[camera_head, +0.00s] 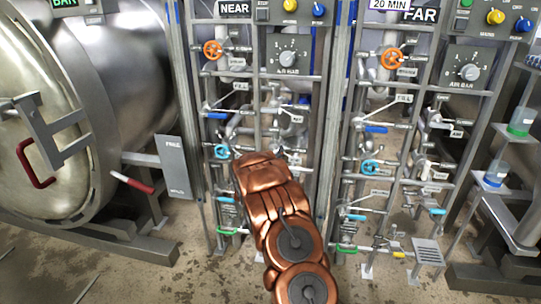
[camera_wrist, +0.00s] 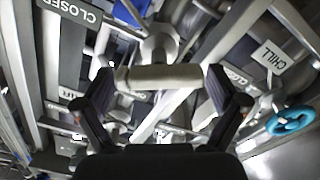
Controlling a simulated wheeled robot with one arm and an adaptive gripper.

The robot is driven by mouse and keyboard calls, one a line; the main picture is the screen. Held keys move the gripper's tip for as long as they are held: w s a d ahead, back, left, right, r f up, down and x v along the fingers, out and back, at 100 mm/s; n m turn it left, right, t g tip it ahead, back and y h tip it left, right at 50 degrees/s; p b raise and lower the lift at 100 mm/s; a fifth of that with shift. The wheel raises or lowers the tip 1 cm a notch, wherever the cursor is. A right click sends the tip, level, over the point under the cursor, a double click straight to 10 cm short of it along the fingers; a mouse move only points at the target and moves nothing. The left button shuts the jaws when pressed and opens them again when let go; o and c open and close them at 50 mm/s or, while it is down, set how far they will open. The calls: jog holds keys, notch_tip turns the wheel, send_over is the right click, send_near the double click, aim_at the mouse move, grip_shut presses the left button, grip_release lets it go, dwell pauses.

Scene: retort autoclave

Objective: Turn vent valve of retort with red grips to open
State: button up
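The retort (camera_head: 140,60) at the left of the head view has a red grip (camera_head: 35,165) on its door and a red-and-white lever (camera_head: 132,184) beside it. In the wrist view, a pale grey bar-shaped valve handle (camera_wrist: 158,77) lies crosswise between the fingertips of my gripper (camera_wrist: 163,86). The fingers are spread, one near each end of the bar; I cannot tell whether they touch it. No readable vent label shows on this handle. In the head view my copper arm hides the gripper in front of the NEAR valve panel.
A CLOSED sign (camera_wrist: 75,12) is at the upper left of the wrist view. A CHILL tag (camera_wrist: 273,62) and blue handwheel (camera_wrist: 291,121) are at the right. Pipes and posts crowd closely around. The FAR panel (camera_head: 418,14) stands to the right; open floor lies in front.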

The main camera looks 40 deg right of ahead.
jog(key=shift+f, duration=0.1)
jog(key=v, duration=1.2)
dwell(0.4)
dwell(0.5)
